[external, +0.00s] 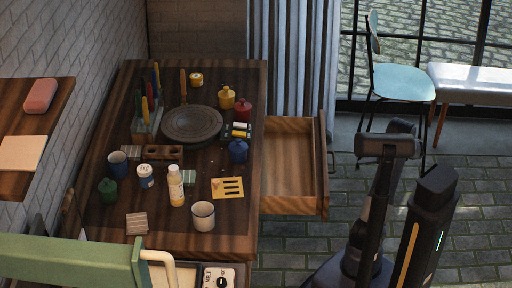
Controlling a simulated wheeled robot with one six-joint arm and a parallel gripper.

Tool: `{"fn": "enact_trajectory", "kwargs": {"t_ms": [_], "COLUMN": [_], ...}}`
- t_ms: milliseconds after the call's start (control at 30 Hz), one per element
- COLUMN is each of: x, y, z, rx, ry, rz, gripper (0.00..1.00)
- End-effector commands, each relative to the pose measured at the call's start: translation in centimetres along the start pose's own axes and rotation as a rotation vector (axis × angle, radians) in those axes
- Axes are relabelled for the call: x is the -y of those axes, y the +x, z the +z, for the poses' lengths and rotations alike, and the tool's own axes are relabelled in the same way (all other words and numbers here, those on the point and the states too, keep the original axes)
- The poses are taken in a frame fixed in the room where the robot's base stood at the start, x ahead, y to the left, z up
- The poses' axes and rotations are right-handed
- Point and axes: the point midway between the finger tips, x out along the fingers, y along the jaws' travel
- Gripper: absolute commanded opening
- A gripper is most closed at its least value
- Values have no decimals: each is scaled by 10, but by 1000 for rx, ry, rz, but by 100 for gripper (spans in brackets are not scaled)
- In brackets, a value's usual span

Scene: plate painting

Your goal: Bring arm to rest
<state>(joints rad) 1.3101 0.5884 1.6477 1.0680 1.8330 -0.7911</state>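My dark arm stands to the right of the wooden table (110,225). Its upper link rises to a bent joint level with the table's open drawer, and the arm is clear of the table and drawer. I cannot make out my gripper or its fingers; they are hidden or not distinguishable against the dark arm links. No held object shows.
The open, empty-looking drawer (290,165) juts right from the table toward my arm. A dark plate (192,124), paint pots, a white bottle (176,185) and a cup (203,216) stand on the table. A chair (401,83) and bench (470,82) are behind.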

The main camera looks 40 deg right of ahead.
Motion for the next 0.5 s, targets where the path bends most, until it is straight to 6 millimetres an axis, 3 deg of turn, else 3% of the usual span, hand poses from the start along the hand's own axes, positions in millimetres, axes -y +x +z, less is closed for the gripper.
{"fn": "enact_trajectory", "kwargs": {"t_ms": [333,500], "x": [0,-1], "y": [-2,7], "z": [0,0], "rx": [0,1], "ry": [0,0], "rz": [0,0], "gripper": [31,31]}}
